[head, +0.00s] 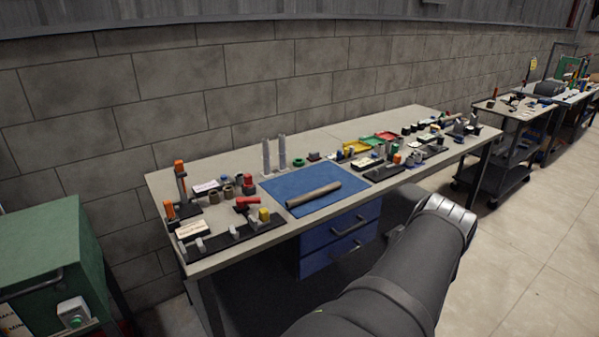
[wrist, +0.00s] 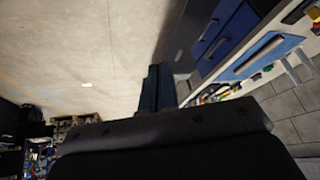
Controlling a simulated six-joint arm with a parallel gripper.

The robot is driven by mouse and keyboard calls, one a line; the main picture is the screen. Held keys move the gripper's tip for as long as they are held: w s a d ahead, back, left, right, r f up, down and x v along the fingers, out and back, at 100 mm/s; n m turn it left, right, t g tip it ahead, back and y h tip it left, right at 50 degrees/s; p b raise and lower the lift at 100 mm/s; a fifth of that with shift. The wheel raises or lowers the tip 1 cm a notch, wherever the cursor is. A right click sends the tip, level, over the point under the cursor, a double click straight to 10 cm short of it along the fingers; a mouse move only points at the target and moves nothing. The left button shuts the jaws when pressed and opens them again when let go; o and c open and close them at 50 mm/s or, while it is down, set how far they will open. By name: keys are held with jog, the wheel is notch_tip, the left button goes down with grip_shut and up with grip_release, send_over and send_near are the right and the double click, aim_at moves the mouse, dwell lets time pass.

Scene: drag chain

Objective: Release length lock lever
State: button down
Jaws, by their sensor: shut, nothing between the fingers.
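A small fixture with a red handle (head: 248,202) sits on the left part of the workbench, left of a blue mat (head: 275,187). It may be the length lock lever, but it is too small to tell. A black strip fixture (head: 240,236) with grey blocks and a yellow-topped piece lies in front of it along the bench edge. My gripper (wrist: 158,88) shows in the wrist view with its dark fingers together and empty, in front of the bench and apart from everything on it. In the head view my arm hides the gripper.
A tan tube (head: 313,195) lies on the blue mat. Two upright grey posts (head: 282,150) stand behind it. Orange-topped tools (head: 180,180) stand at the bench's left end. Blue drawers (head: 340,240) hang below. A green cabinet (head: 45,245) stands left.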

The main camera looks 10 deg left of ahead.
jog(key=w+a+r+n, duration=0.15)
jog(key=w+a, duration=0.35)
jog(key=w, duration=0.6)
jog(key=w+a+r+n+g+y, duration=0.15)
jog(key=w+a, duration=0.25)
jog(key=w, duration=0.7)
jog(key=w+a+r+n+t, duration=0.15)
jog(key=w+a, duration=0.35)
jog(key=w, duration=0.6)
jog(key=w+a+f+g, duration=0.1)
jog(key=w+a+f, duration=0.1)
jog(key=w+a, duration=0.45)
jog(key=w+a+f+g, duration=0.15)
jog(key=w+a, duration=0.25)
jog(key=a, duration=0.5)
jog(key=w+a+f+n, duration=0.1)
jog(key=a+f, duration=0.3)
jog(key=a, duration=0.4)
jog(key=w+a+f+n, duration=0.1)
jog(key=a+f, duration=0.3)
jog(key=a, duration=0.4)
jog(key=shift+w+a+f, duration=0.15)
jog(key=shift+w+a, duration=0.05)
jog(key=shift+a, duration=0.1)
jog(key=shift+f+t, duration=0.15)
jog(key=shift+t, duration=0.1)
